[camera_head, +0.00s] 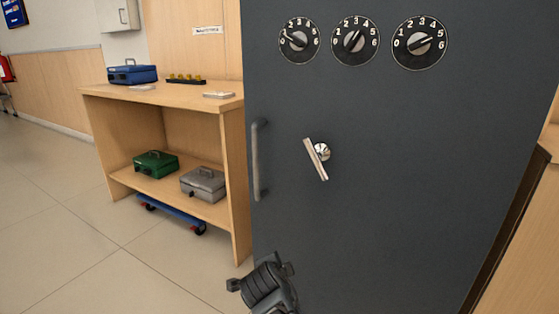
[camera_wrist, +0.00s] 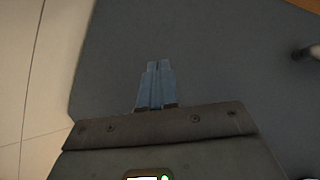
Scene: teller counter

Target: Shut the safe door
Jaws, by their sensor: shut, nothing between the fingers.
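The safe door (camera_head: 400,180) is a large dark grey panel filling the right half of the head view. It has three black number dials (camera_head: 355,41) at the top, a silver lever handle (camera_head: 316,160) and a grey vertical bar handle (camera_head: 257,160) near its left edge. I cannot tell whether the door is ajar. Part of my arm's end shows low in front of it in the head view. In the wrist view my gripper (camera_wrist: 158,66) is shut and empty, with the dark grey surface (camera_wrist: 210,60) behind it; contact cannot be told.
A wooden counter (camera_head: 165,95) stands left of the door, bearing a blue cash box (camera_head: 132,74). Its lower shelf holds a green box (camera_head: 155,163) and a grey box (camera_head: 203,184). A blue wheeled dolly (camera_head: 172,211) sits underneath. Tiled floor (camera_head: 60,240) is clear at left.

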